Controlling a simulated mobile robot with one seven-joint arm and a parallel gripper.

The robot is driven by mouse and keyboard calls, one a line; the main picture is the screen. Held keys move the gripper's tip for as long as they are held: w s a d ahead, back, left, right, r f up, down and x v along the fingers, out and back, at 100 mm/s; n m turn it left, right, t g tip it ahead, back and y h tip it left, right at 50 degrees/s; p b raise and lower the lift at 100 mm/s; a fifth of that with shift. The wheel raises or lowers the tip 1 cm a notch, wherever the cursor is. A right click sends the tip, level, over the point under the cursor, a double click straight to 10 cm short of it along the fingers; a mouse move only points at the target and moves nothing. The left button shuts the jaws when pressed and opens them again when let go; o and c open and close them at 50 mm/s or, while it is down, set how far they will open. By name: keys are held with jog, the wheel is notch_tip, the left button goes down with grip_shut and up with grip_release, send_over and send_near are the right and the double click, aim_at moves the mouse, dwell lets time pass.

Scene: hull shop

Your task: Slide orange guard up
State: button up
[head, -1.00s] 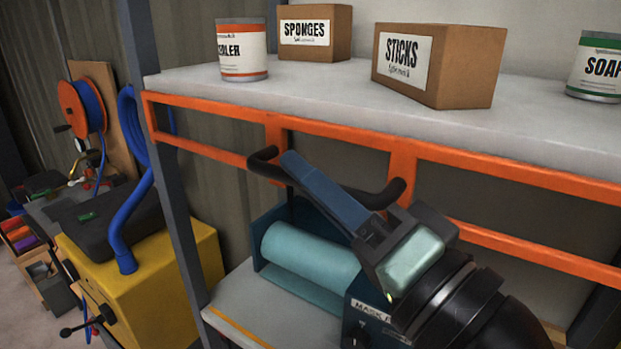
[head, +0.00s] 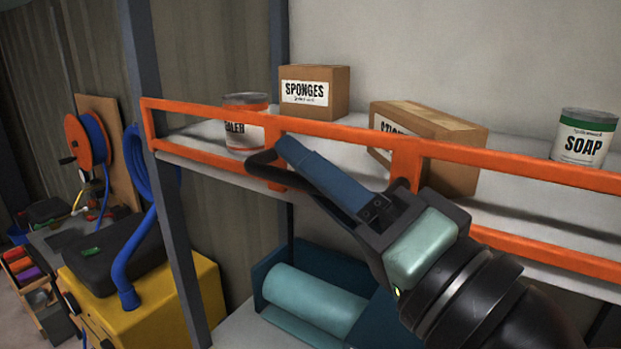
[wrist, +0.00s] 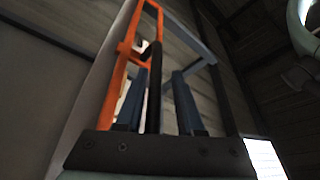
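The orange guard (head: 345,133) is a rail frame along the front of the white shelf. Its top rail stands above the shelf surface, in front of the cans and boxes, and its lower rail runs along the shelf's front edge. A black bar handle (head: 262,168) sticks out from the guard. My gripper (head: 284,143) reaches up at the handle from the lower right. In the wrist view, the handle (wrist: 154,85) runs between the two blue fingers of my gripper (wrist: 163,70), nearer the left one, with a gap to the right one. The gripper looks open.
On the shelf (head: 205,132) stand a can (head: 243,138), a sponges box (head: 314,92), a sticks box (head: 450,150) and a soap can (head: 584,138), behind the guard. A teal roll unit (head: 315,300) sits below. A grey post (head: 165,180) and yellow cabinet (head: 205,285) are left.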

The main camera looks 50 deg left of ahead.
jog(key=shift+o, duration=0.4)
jog(key=shift+f, duration=0.15)
jog(key=shift+d+f, duration=0.1)
jog(key=shift+d, duration=0.2)
jog(key=b+v, duration=0.5)
jog(key=v, duration=0.7)
jog(key=shift+d+b, duration=0.2)
jog(key=shift+b, duration=0.15)
jog(key=shift+s, duration=0.1)
